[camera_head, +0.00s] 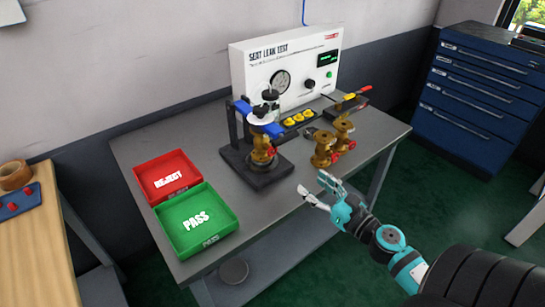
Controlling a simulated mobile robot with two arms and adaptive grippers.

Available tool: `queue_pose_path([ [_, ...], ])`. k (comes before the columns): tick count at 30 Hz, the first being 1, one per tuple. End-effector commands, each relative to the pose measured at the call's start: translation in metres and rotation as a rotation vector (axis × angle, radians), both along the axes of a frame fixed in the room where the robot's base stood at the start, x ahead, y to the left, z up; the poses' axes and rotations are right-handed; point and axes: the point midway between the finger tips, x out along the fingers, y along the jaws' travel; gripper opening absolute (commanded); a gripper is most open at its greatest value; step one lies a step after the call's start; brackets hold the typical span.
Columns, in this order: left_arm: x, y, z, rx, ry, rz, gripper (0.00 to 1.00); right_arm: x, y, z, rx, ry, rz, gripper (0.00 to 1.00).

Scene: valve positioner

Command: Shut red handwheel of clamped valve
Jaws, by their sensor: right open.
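The clamped valve (261,152) is a brass body standing upright in the dark clamp fixture (262,177), under its blue crossbar. Its small red handwheel (270,151) shows on the right side of the body; whether it is open or closed cannot be told. My right gripper (319,188) is open and empty, near the table's front right edge. It is apart from the clamped valve, to its lower right, and just in front of two loose brass valves (323,150) with red handwheels. My left gripper is not in view.
A red REJECT tray (139,179) and a green PASS tray (167,224) lie left of the fixture. The white SEAT LEAK TEST panel (245,76) stands behind it. A tool holder (351,103) is at the back right. Bare grey tabletop (272,212) lies in front of the fixture.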

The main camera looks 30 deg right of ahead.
Motion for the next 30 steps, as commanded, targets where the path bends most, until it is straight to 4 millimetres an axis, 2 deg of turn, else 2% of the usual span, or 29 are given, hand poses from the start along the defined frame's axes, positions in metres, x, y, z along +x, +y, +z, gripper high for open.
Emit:
queue_pose_path([
  [5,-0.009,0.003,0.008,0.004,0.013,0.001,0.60,0.020,0.003,0.007,-0.017,-0.010,0.006,0.55],
  [10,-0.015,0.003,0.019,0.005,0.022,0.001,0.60,0.055,0.005,0.008,-0.015,-0.009,0.005,0.55],
  [21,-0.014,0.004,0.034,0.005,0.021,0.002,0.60,0.132,0.011,0.006,-0.010,-0.008,0.002,0.55],
  [24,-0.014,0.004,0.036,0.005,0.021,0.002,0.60,0.149,0.013,0.005,-0.010,-0.007,0.002,0.55],
  [30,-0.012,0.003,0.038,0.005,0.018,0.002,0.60,0.168,0.014,0.003,-0.010,-0.006,0.002,0.55],
])
